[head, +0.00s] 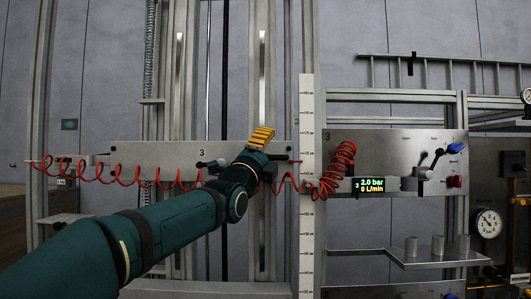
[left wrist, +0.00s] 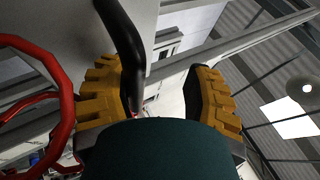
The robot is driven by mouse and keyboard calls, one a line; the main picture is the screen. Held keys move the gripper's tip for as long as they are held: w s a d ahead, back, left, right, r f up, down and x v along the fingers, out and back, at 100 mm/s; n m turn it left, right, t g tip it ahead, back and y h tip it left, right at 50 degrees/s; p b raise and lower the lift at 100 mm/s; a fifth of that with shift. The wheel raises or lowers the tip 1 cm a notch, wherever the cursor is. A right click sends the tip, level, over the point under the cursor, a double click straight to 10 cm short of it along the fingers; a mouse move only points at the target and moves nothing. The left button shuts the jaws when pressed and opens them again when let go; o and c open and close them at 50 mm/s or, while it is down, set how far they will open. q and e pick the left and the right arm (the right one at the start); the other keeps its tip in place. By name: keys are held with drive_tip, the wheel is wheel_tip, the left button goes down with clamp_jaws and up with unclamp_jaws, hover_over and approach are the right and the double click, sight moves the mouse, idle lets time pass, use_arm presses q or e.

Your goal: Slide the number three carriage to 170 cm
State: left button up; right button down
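The number three carriage (head: 130,154) is a wide grey plate marked 3, set across vertical rails in the head view. A small dark lever with a pale end (head: 207,164) sits on its front, beside my left wrist. My left gripper (head: 260,138) has yellow fingers and is in front of the plate's right part; one finger hides the other there. In the left wrist view the fingers (left wrist: 160,95) are apart, with a black bar (left wrist: 123,40) running down by the left finger. I cannot tell if they touch. A white vertical scale (head: 306,230) stands right of the plate; its figures are too small to read surely.
A red coiled hose (head: 110,177) runs across the plate to a fixed panel (head: 400,145), also marked 3, with a display (head: 370,185) reading 2.0 bar and 0 L/min. A shelf with posts (head: 410,262) is below. A round gauge (head: 488,223) is at right.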

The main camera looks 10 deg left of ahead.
idle(0.4)
use_arm(q)
drive_tip(key=v, duration=1.2)
